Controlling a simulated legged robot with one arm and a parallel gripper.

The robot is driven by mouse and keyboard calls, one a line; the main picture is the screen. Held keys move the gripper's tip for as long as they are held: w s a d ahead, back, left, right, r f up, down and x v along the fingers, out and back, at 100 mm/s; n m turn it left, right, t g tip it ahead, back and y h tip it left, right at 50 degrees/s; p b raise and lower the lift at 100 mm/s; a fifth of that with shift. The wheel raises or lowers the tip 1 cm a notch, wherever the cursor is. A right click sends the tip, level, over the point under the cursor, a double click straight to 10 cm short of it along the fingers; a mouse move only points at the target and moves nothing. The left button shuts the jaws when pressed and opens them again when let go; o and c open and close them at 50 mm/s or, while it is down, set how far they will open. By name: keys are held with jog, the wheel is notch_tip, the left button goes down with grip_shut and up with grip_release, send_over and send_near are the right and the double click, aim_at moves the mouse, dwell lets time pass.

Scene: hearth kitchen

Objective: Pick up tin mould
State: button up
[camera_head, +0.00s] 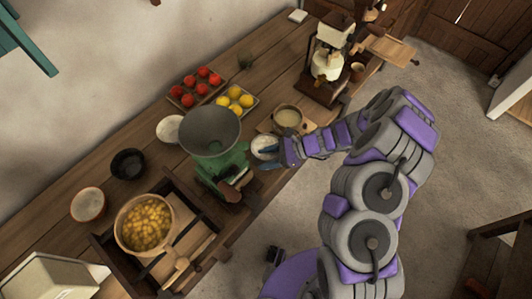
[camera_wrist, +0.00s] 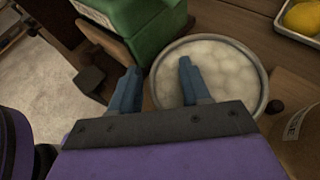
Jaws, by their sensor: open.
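A round grey metal dish with pale, lumpy white contents, which looks like the tin mould, (camera_wrist: 265,84) lies on the wooden counter in the wrist view. In the head view it is a small pale round (camera_head: 262,143) beside the green machine, partly hidden by my gripper. My gripper (camera_wrist: 158,68) is open and empty. Its right finger reaches over the dish's inside, and its left finger is outside the dish's left rim. Whether the fingers touch the dish cannot be told. In the head view my gripper (camera_head: 268,154) is at the counter's front edge.
A green machine with a grey hopper (camera_head: 210,131) stands close left of my gripper. A wooden board with a bowl (camera_head: 288,116) is close right. Trays of lemons (camera_head: 236,99) and red fruit (camera_head: 196,86) lie behind. Open floor lies in front of the counter.

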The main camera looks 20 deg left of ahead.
jog(key=shift+c, duration=0.3)
jog(key=shift+d, duration=0.1)
jog(key=c, duration=0.3)
grip_shut()
